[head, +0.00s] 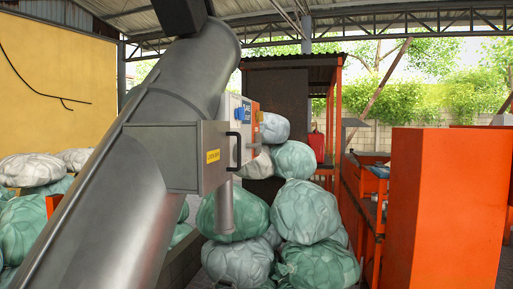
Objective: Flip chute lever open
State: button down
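A large grey metal chute (105,215) runs diagonally from the lower left to the top centre. A grey box (165,157) with a yellow label is fixed to its side. A black curved handle (237,150) is on the box's right face; I cannot tell whether this is the lever or whether it is open. A white and orange panel (246,112) with a small blue part is just behind the box. A grey cylindrical post (225,208) shows below the box. My gripper is not in view.
Several green and white stuffed bags (305,211) are piled behind and right of the box, and more bags (32,170) lie at the left. A tall orange block (448,210) stands at the right. A narrow gap lies between bags and orange frames.

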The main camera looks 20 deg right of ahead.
aim_at(258, 143)
jog(key=i+l, duration=0.7)
jog(key=i+l+z, duration=0.15)
jog(key=i+l, duration=1.15)
jog(key=i, duration=0.3)
jog(key=l+z, duration=0.05)
